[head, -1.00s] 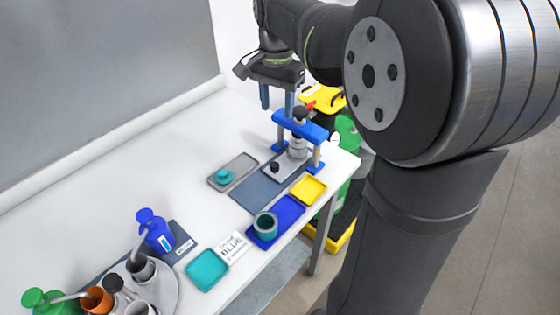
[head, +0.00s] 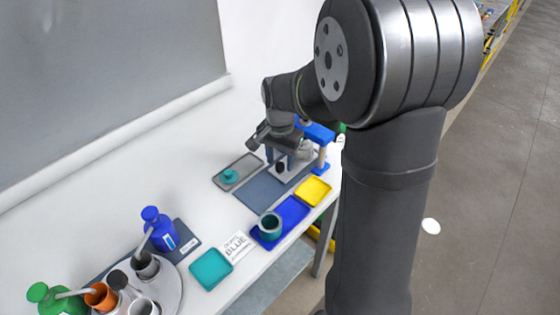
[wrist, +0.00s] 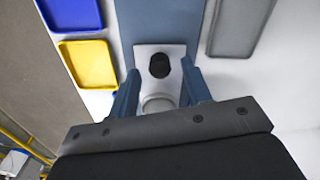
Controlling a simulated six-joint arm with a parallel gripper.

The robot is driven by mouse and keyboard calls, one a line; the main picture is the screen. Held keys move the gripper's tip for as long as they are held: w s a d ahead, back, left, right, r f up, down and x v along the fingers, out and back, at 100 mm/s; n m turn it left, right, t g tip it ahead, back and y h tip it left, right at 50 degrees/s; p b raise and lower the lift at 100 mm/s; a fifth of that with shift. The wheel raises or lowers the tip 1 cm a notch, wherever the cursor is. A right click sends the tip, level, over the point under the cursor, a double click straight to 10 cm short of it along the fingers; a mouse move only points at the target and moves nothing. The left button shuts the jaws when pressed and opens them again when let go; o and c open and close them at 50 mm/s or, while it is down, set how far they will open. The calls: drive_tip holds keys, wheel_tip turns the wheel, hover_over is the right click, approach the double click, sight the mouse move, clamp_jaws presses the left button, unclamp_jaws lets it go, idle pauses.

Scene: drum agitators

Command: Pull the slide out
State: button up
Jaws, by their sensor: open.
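The slide (wrist: 147,52) is a light grey plate with an upright black knob (wrist: 159,66). It lies at one end of a slate-blue track (wrist: 160,20); the knob also shows in the head view (head: 280,168). A blue press frame (head: 318,132) stands over the slide's far part. My gripper (wrist: 160,67) is open and points down, with one blue finger on each side of the knob. No contact with the knob is visible. A round pale grey piece (wrist: 158,103) sits on the slide behind the knob, partly cut off by my gripper body.
A grey tray (head: 247,160) with a teal piece lies left of the track. A yellow tray (head: 314,190) and a blue tray (head: 292,209) with a teal cup (head: 270,226) lie along the table's right edge. Bottles and cups stand at the near left.

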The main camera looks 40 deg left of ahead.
drive_tip(key=shift+f, duration=0.6)
clamp_jaws()
drive_tip(key=s, duration=1.1)
drive_tip(key=shift+s, duration=0.2)
drive_tip(key=shift+c, duration=0.4)
unclamp_jaws()
drive_tip(key=shift+s, duration=0.15)
drive_tip(key=shift+o, duration=0.4)
